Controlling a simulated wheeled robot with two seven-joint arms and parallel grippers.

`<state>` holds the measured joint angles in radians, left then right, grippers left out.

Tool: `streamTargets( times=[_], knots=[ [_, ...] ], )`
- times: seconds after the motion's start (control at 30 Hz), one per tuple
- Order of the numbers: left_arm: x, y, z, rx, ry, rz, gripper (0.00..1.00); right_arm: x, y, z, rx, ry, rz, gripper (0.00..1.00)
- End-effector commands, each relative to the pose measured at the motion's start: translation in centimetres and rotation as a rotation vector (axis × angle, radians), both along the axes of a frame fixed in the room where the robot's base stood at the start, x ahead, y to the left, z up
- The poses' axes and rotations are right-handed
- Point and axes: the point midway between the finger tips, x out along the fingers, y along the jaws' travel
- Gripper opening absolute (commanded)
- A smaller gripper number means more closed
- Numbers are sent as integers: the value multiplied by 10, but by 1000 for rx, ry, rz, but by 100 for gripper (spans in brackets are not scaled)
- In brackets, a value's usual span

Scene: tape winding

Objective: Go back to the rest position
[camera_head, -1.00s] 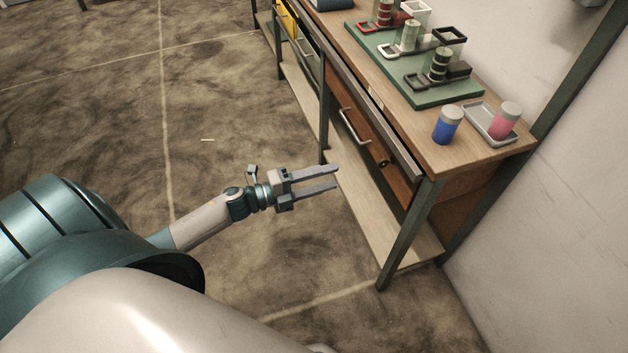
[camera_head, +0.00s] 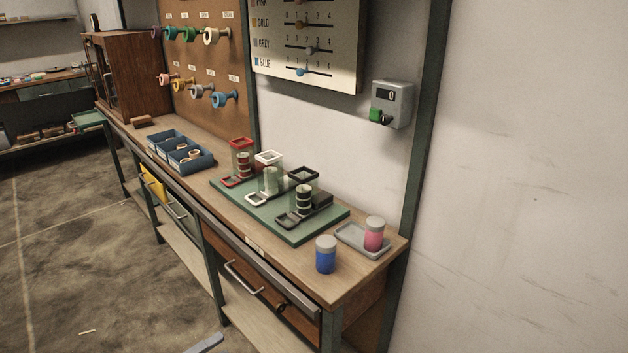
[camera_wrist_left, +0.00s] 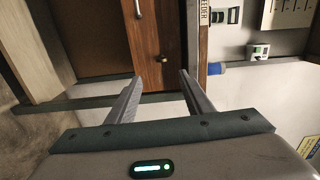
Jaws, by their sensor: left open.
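In the head view only a grey fingertip of my left gripper (camera_head: 205,344) shows at the bottom edge, in front of the workbench (camera_head: 345,290). In the left wrist view both fingers of my left gripper (camera_wrist_left: 157,100) show, spread apart with nothing between them. The wooden drawer front (camera_wrist_left: 143,45) of the bench lies beyond the fingers, apart from them. My right gripper is in neither view.
On the bench stand a blue jar (camera_head: 326,257), a pink jar (camera_head: 374,236) on a grey tray (camera_head: 350,240), a green board (camera_head: 300,232) with several spools, and a blue bin (camera_head: 205,160). Tape rolls hang on a pegboard (camera_head: 190,60).

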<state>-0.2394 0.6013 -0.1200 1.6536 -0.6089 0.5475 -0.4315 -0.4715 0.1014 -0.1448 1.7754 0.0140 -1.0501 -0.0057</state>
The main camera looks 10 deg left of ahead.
Motion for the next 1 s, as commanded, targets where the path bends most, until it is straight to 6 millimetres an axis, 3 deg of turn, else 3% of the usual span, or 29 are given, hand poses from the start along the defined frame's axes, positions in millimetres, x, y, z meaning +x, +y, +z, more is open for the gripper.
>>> streamTargets(
  times=[0.17,0.27,0.37,0.53,0.7,0.83,1.0],
  knots=[
    [1,6,-27,-105,117,116,47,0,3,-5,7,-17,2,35],
    [-3,12,-63,-225,258,250,47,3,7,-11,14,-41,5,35],
    [-18,13,-112,-371,438,410,47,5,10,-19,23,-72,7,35],
    [-71,-2,-202,-598,756,676,47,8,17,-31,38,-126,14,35],
    [-141,-41,-274,-772,1046,900,47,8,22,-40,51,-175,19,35],
    [-192,-74,-309,-864,1226,1034,47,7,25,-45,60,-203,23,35],
    [-234,-105,-331,-925,1367,1135,47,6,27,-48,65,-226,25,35]
  ],
)
